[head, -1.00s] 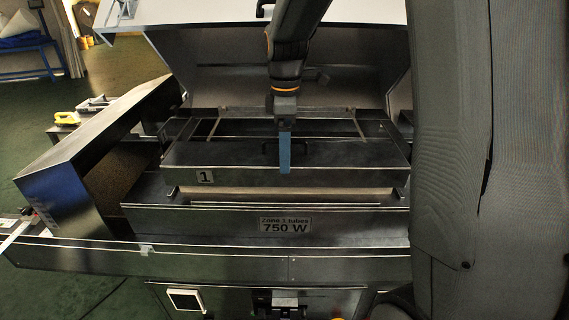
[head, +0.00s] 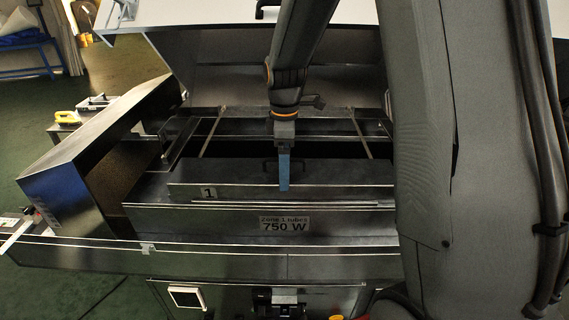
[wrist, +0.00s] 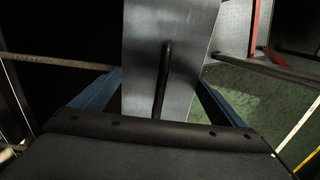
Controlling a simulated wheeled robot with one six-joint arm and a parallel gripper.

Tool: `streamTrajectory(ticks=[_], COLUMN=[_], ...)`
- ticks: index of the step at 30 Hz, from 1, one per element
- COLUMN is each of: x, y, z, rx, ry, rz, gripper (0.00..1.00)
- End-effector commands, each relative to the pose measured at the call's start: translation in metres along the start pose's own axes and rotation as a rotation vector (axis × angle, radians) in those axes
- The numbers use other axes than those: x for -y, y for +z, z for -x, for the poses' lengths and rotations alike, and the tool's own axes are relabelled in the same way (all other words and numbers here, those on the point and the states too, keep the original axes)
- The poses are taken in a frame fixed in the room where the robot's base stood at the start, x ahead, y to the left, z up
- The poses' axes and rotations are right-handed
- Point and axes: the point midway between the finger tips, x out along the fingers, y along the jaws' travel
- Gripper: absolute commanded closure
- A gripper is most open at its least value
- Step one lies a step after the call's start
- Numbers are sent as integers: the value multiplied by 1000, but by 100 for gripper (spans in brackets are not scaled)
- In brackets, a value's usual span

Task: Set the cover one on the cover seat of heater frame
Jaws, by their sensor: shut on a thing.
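Cover one is a dark metal panel (head: 225,191) with a "1" label and a black bar handle. My gripper (head: 284,184) is shut on its handle, with blue fingers. In the wrist view the handle (wrist: 163,75) stands between my gripper's blue fingers (wrist: 155,98) and the grey cover top (wrist: 190,35) lies below. The heater frame (head: 165,215) has a "Zone 1 tubes 750 W" plate on its front. The cover is over the frame's upper part and hides the seat; I cannot tell whether it touches.
A dark opening with thin cross rails (head: 212,135) lies behind the cover. A raised lid (head: 220,85) stands at the back. A slanted metal panel (head: 90,140) is on the left. A small side table (head: 62,130) with a yellow item (head: 67,117) stands farther left.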

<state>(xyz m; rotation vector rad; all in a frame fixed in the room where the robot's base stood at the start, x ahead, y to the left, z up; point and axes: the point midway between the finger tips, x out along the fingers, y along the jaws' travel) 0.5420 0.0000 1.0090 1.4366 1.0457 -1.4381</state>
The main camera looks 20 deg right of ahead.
Motion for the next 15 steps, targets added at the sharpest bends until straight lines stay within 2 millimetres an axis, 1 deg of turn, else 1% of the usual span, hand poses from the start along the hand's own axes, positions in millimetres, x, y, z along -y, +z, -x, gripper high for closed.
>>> streamTrajectory(ticks=[1,2,10,13,15], x=[0,0,0,-1,-2], y=[0,0,0,0,-1], z=[-1,0,2,10,20], rx=[0,0,0,-1,-2], ry=[0,0,1,5,6], rz=[0,0,0,0,0], gripper=[3,0,0,0,0])
